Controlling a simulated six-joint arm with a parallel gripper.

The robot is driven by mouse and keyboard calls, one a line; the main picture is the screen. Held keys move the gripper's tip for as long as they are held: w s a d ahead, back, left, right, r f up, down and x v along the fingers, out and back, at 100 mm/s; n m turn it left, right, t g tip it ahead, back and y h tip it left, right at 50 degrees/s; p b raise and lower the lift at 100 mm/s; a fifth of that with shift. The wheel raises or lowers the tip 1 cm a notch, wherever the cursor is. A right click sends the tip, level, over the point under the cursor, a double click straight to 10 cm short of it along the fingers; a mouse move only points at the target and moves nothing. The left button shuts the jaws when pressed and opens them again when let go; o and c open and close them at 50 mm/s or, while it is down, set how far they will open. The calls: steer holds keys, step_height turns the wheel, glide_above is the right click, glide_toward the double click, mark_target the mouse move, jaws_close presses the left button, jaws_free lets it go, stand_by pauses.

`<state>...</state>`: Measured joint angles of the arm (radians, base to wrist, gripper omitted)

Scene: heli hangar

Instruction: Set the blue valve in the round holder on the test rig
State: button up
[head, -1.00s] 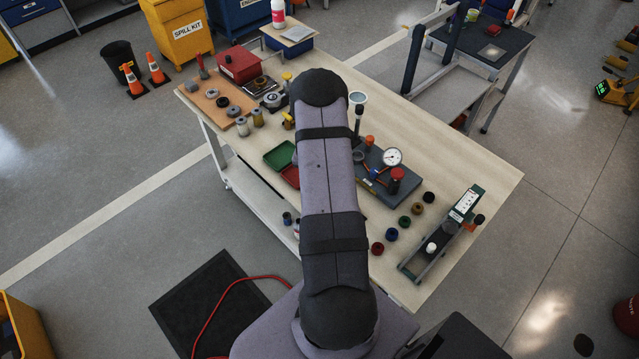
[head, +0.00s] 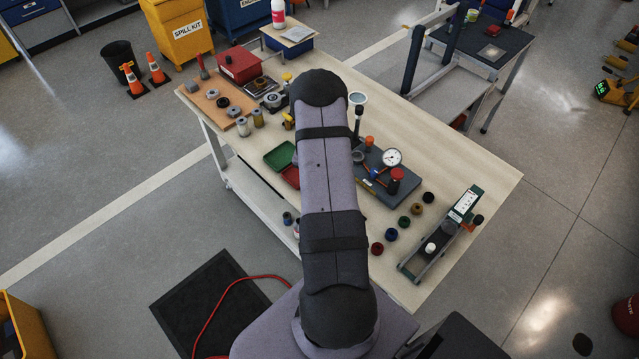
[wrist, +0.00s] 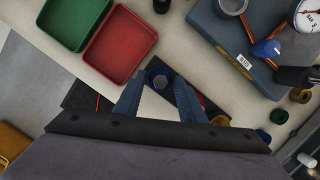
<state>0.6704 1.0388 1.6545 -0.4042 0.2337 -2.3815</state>
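In the wrist view the blue valve (wrist: 158,76), a round blue piece with a greyish centre, lies between the fingertips of my gripper (wrist: 158,84). The two blue fingers are open, one on each side of it, with a narrow gap seeming to show. I cannot tell its height above the table. The test rig (wrist: 213,37) is a dark grey slab to the right, with a gauge and orange pipes; it also shows in the head view (head: 376,190). The grey round holder (wrist: 232,5) is at its upper edge. My arm hides the gripper and valve in the head view.
Green (wrist: 73,20) and red (wrist: 113,44) trays lie to the upper left in the wrist view. Several coloured rings, including a red one (head: 377,248), lie right of my arm in the head view. A long grey fixture (head: 440,235) stands near the right table edge.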

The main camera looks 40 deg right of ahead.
steer(key=c, duration=0.9)
steer(key=shift+r, duration=0.1)
steer(key=shift+w+d+p+v, duration=0.1)
steer(key=shift+d+p+v, duration=0.1)
steer(key=shift+p+v, duration=0.85)
steer(key=shift+w+d+p+v, duration=0.2)
steer(key=shift+p+v, duration=0.65)
steer(key=shift+p, duration=0.35)
steer(key=shift+w+d+p+v, duration=0.1)
steer(key=shift+d+p+v, duration=0.1)
steer(key=shift+p+v, duration=0.85)
steer(key=d+r+m+b, duration=0.1)
steer(key=d+b, duration=0.2)
steer(key=d, duration=0.2)
steer(key=d+r+m+b, duration=0.1)
steer(key=d+m+b, duration=0.1)
steer(key=d, duration=0.4)
steer(key=s+d+r+m+g+b, duration=0.1)
steer(key=d+r+m+b, duration=0.1)
steer(key=d+b, duration=0.2)
steer(key=shift+d+r, duration=0.15)
steer(key=shift+d, duration=0.6)
